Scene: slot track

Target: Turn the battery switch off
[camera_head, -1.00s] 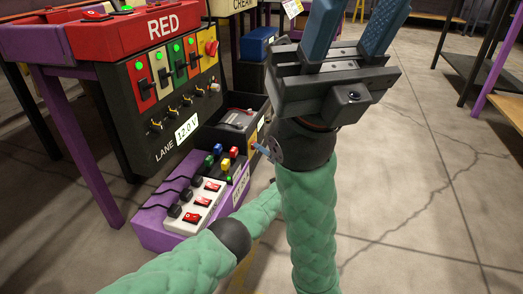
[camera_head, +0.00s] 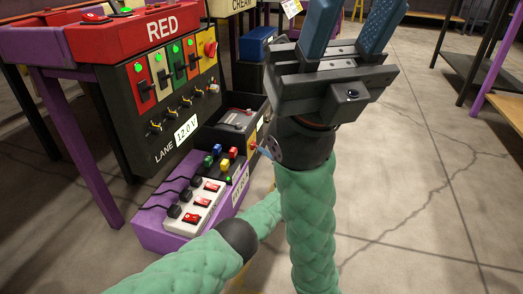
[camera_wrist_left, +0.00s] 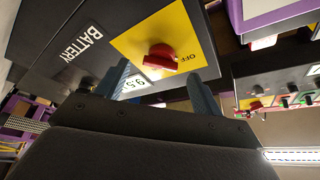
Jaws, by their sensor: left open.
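In the left wrist view, the battery switch is a red rotary knob (camera_wrist_left: 160,57) on a yellow plate (camera_wrist_left: 130,42) marked OFF. The plate is on a dark panel with the word BATTERY (camera_wrist_left: 82,42) and a readout of about 9.5. My left gripper (camera_wrist_left: 162,85) is open and empty. Its two blue fingers point toward the panel, one on each side of the knob in the picture. I cannot tell the gap to the knob. In the head view, my left gripper (camera_head: 348,25) is upright, fingertips near or past the top edge. My right gripper is not in view.
A red-topped lane stand (camera_head: 165,28) at left has toggle switches, a red knob on a yellow plate (camera_head: 209,62) and a 12.0 V readout. A purple-sided tray (camera_head: 160,234) holds a power strip (camera_head: 198,207). Tables (camera_head: 505,104) stand at far right. The floor (camera_head: 430,220) at right is clear.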

